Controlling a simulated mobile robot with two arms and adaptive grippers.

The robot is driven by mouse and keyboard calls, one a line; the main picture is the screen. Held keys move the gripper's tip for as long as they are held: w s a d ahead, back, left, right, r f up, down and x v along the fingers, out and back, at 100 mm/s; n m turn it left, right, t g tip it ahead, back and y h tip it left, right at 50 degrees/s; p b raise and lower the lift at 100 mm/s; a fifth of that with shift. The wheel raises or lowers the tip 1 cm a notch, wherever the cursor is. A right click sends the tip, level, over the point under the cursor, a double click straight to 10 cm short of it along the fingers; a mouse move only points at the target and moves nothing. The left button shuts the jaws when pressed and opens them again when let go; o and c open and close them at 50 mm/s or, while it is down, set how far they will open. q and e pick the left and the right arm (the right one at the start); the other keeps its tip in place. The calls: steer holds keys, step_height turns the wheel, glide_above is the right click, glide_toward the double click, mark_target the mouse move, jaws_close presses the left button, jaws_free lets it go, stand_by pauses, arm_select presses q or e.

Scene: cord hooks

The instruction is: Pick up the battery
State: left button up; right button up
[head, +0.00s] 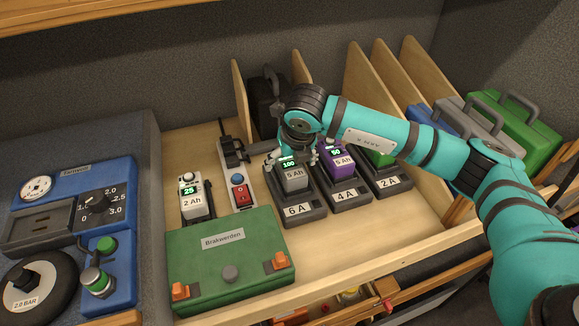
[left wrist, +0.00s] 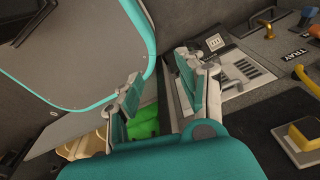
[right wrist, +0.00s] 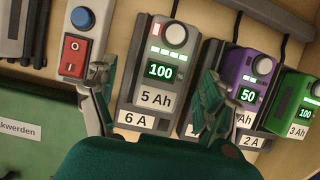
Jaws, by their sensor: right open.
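The grey battery (head: 294,181), marked 5 Ah and showing 100, sits in the 6 A charger (head: 301,209). My right gripper (head: 292,157) is open above it. In the right wrist view, the grey battery (right wrist: 153,98) lies between the spread fingertips (right wrist: 155,85), with no clear contact visible. A purple battery (head: 338,160), marked 5 Ah and showing 50, sits in the 4 A charger. A green battery (head: 381,158) sits in the 2 A charger, partly hidden by my arm. A white 2 Ah battery (head: 191,203) shows 25. My left gripper (left wrist: 160,85) is open and empty.
A power strip with a red switch (head: 240,194) is left of the 6 A charger. Wooden dividers (head: 370,75) and toolboxes (head: 512,122) stand behind and right. Blue equipment (head: 75,195) is at left.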

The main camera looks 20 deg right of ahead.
mark_target(290, 162)
steer(key=x, duration=0.1)
steer(key=p+x, duration=0.1)
steer(key=x, duration=0.1)
steer(key=shift+w+d+f+p, duration=0.15)
steer(key=shift+d+f+p, duration=0.05)
steer(key=shift+d+p, duration=0.15)
steer(key=shift+w+f, duration=0.15)
steer(key=shift+f, duration=0.2)
arm_select(q)
steer(key=shift+s+a+r, duration=0.1)
steer(key=shift+s+r, duration=0.8)
steer(key=shift+r, duration=0.2)
arm_select(e)
steer(key=shift+c, duration=0.4)
arm_select(q)
steer(key=shift+w, duration=0.25)
arm_select(e)
steer(key=shift+r, duration=0.1)
steer(key=c, duration=1.6)
arm_select(q)
steer(key=shift+f, duration=0.1)
arm_select(e)
steer(key=shift+r, duration=0.1)
